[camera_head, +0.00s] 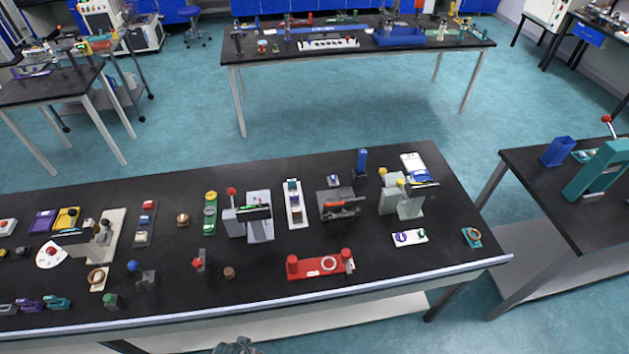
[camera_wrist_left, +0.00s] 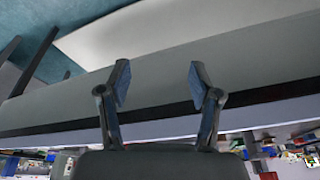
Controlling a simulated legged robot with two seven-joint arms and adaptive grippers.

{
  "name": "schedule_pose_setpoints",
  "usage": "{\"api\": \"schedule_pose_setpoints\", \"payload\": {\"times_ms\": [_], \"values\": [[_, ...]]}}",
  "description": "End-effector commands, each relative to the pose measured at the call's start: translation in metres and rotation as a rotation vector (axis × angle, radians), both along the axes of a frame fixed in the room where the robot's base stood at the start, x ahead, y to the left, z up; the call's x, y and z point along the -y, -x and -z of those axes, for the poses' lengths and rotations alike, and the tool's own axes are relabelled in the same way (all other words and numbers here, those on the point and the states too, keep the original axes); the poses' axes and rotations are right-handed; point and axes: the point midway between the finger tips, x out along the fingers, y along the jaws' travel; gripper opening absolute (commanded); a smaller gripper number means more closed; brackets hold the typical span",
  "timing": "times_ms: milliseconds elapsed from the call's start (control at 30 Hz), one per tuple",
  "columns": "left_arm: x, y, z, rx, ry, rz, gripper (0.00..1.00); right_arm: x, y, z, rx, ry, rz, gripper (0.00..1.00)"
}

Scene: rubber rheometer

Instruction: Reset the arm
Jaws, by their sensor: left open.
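My left gripper (camera_wrist_left: 159,77) shows in the left wrist view with its two fingers apart and nothing between them. Beyond the fingers are the edge of a table and a pale surface, and the space around the fingers looks free. In the head view a small dark part of my own body shows at the bottom edge, below the front of the black table (camera_head: 390,282); I cannot tell which arm it belongs to. My right gripper is not in view.
The black table holds a red base with a ring (camera_head: 318,264), a grey instrument with a red knob (camera_head: 258,220), a dark grey device (camera_head: 340,205), a pale device with yellow knobs (camera_head: 402,200) and several small items. A side table (camera_head: 530,190) stands right.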

Motion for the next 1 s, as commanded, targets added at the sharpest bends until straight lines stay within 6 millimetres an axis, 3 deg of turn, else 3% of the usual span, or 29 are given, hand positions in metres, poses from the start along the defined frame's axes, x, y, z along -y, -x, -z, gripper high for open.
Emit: {"api": "schedule_pose_setpoints", "payload": {"times_ms": [267,367,500,600,700,800,1000], "values": [[0.0,0.007,0.122,-0.048,-0.004,0.006,0.64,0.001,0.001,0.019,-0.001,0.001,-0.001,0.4],[-0.002,0.022,0.186,-0.072,-0.008,0.009,0.64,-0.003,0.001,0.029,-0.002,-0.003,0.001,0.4],[-0.008,0.065,0.284,-0.115,-0.012,0.017,0.64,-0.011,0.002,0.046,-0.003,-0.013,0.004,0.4],[-0.014,0.105,0.34,-0.14,-0.016,0.023,0.64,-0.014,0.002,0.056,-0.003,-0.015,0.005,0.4],[-0.022,0.145,0.38,-0.163,-0.019,0.028,0.64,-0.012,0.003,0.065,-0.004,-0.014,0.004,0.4],[-0.029,0.178,0.404,-0.179,-0.022,0.032,0.64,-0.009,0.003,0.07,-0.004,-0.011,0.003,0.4],[-0.035,0.208,0.419,-0.19,-0.024,0.037,0.64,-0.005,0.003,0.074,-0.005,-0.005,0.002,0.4]]}}
